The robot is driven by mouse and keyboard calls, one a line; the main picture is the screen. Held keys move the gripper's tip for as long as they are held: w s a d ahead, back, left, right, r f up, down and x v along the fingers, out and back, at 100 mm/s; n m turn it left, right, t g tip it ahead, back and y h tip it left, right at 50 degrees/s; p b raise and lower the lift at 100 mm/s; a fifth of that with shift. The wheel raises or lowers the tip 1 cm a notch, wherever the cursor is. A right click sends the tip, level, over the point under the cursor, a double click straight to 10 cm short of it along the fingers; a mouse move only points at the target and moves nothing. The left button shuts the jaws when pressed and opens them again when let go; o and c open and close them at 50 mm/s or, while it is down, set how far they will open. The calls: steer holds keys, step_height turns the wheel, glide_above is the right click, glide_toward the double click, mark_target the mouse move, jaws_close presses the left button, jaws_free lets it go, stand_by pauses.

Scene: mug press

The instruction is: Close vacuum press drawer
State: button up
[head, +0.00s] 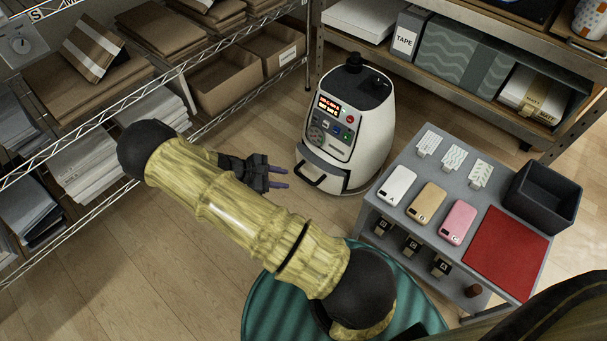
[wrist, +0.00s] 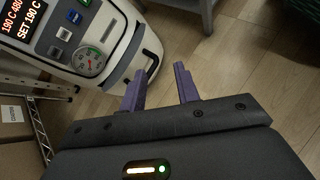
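The vacuum press (head: 345,125) is a white, rounded machine on the floor, with a lit red display and a control panel. Its drawer (head: 330,174) is low on the front, with a black handle (head: 309,175); it appears to stick out a little, with a dark gap along its top. My gripper (head: 281,178) is just left of the handle in the head view, its two purple fingers apart and nothing between them. In the wrist view the handle (wrist: 151,62) lies just beyond the fingertips (wrist: 160,72); contact cannot be told.
A grey side table (head: 400,215) with phone cases, a red mat (head: 506,252) and a dark bin (head: 543,195) stands right of the press. Wire shelves with cardboard boxes (head: 218,83) are at the left, and another shelf is behind. Wooden floor is clear left of the press.

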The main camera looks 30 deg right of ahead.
steer(key=s+a+r+m+t+y+p, duration=0.1)
steer(key=s+r+m+y+p, duration=0.2)
steer(key=r, duration=0.9)
steer(key=s+a+r+m+t+y+p, duration=0.2)
steer(key=s+r+m+y+p, duration=0.1)
steer(key=r, duration=0.9)
steer(key=s+a+r+m+t+y+p, duration=0.1)
steer(key=s+r+m+y+p, duration=0.3)
steer(key=r, duration=0.8)
steer(key=s+m, duration=0.2)
steer(key=s, duration=0.1)
steer(key=shift+a+t+y, duration=0.2)
steer(key=shift+t+y, duration=0.1)
steer(key=shift+w+f, duration=0.1)
